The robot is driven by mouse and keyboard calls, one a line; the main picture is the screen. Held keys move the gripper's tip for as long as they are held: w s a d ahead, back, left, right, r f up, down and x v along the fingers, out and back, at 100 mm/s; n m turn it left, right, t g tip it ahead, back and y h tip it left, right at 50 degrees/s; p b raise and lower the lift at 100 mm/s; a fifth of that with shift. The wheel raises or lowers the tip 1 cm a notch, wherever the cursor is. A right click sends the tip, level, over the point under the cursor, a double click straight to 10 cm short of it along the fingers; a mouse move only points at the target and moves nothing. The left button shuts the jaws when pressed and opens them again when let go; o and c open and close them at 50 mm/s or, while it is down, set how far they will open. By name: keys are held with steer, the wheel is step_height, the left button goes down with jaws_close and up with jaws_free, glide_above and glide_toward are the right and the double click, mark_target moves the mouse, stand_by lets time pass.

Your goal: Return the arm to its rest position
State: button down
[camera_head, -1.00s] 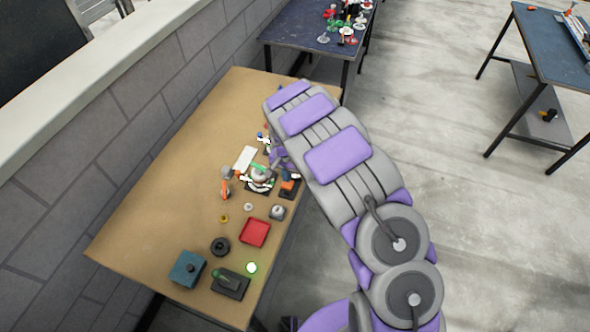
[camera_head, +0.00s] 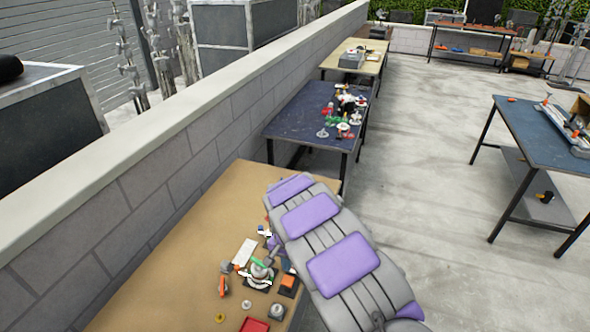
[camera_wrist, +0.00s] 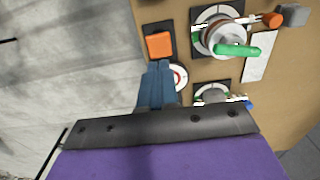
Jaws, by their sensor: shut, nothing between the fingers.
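The arm largely hides my gripper there. In the wrist view my gripper (camera_wrist: 158,68) shows as narrow blue fingers, shut with nothing between them. It points at the tabletop fixtures, close to a round white and red dial (camera_wrist: 178,76). An orange block (camera_wrist: 159,45) is just beyond the fingertips. A round grey valve with a green handle (camera_wrist: 236,51) is to the right. I cannot tell whether the fingertips touch anything.
A red tray (camera_head: 254,325) sits at the lower picture edge. A dark blue table (camera_head: 290,118) with several small parts stands beyond, and another blue table (camera_head: 530,125) is at right. A grey block wall (camera_head: 165,180) runs along the left. Concrete floor (camera_head: 425,170) is open between.

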steer(key=s+d+r, duration=1.4)
steer(key=r, duration=0.4)
steer(key=s+d+r+n+g, duration=0.1)
steer(key=s+r+n, duration=0.1)
steer(key=s, duration=1.1)
steer(key=s+d+r+n+b, duration=0.1)
steer(key=s+r+n, duration=0.1)
steer(key=s, duration=1.1)
steer(key=shift+d+r+g, duration=0.2)
steer(key=shift+r+g, duration=0.2)
steer(key=shift+w, duration=0.1)
